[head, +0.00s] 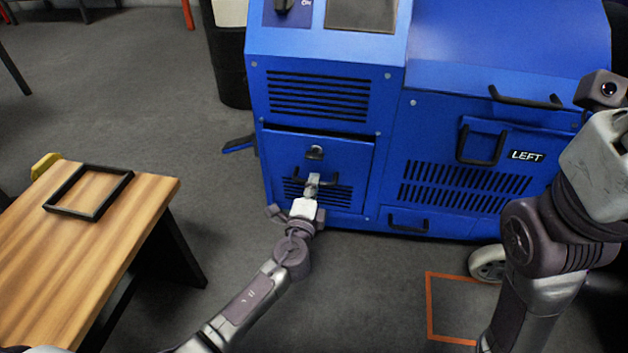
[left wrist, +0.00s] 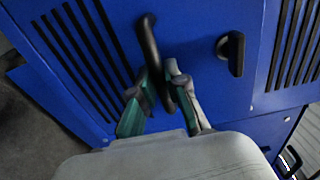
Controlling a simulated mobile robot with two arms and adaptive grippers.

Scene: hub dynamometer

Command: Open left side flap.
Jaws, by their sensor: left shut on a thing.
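The blue machine (head: 390,140) stands ahead of me. A panel (head: 275,165) low on its left face has a dark line along its top edge, a black latch (head: 315,153), and a black bar handle (left wrist: 152,45). My left gripper (head: 312,183) is at this panel, shut on the bar handle, with a finger on each side of it in the left wrist view (left wrist: 162,85). The latch also shows in the left wrist view (left wrist: 233,53), apart from the fingers. Another flap marked LEFT (head: 527,156), with a square black handle (head: 482,146), is on the right face.
A wooden table (head: 110,235) with a black frame (head: 90,192) on it is at the left. My right arm stands at the right, its fingers out of view. Orange floor marking (head: 430,305) and a wheel (head: 487,263) lie below the machine. Open floor lies between table and machine.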

